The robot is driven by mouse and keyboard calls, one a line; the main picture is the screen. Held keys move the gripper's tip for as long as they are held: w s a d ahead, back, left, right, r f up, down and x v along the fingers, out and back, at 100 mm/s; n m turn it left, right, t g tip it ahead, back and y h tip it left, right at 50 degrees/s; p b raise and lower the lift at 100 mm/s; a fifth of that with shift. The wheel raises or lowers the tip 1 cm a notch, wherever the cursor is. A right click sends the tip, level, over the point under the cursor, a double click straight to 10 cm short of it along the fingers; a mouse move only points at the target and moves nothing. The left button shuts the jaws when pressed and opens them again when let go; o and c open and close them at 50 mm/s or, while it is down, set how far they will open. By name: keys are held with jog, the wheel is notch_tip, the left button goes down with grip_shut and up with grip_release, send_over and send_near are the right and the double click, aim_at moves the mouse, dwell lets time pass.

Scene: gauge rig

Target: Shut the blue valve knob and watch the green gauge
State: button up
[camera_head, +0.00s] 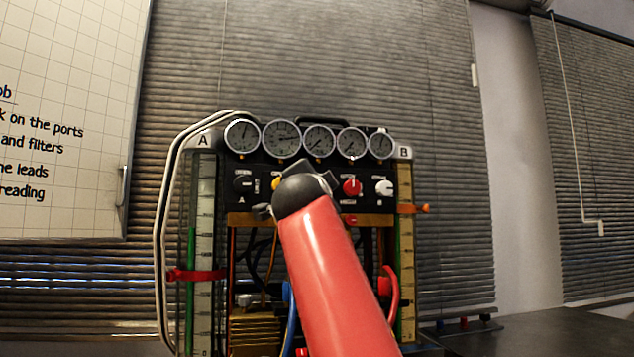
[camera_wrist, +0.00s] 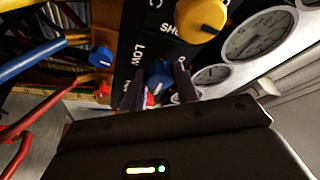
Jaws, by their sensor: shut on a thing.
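In the wrist view, the blue valve knob (camera_wrist: 159,73) sits on the black panel beside the lettering LOW. The two dark fingers of my gripper (camera_wrist: 160,78) are shut on it, one on each side. In the head view my red arm and its dark wrist cover the blue knob and the fingertips. A row of round white-faced gauges (camera_head: 282,138) runs along the top of the rig, above the knobs. I cannot tell which one is the green gauge. A large gauge (camera_wrist: 258,36) also shows in the wrist view, close to my gripper.
A yellow knob (camera_wrist: 201,17) is close to my gripper. A red knob (camera_head: 351,187) and a white knob (camera_head: 384,188) are right of my wrist; a black knob (camera_head: 243,184) is at the left. Blue and red hoses hang below. A whiteboard (camera_head: 65,120) stands left.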

jog(key=shift+a+r+m+g+p, duration=0.1)
jog(key=shift+m+g+p, duration=0.25)
jog(key=shift+m, duration=0.65)
jog(key=o, duration=1)
jog(key=shift+c, duration=0.2)
jog(key=s+f+b, duration=0.1)
jog(key=s+b, duration=0.4)
jog(key=s, duration=0.2)
jog(key=shift+s+a+f, duration=0.25)
jog(key=shift+s+a, duration=0.05)
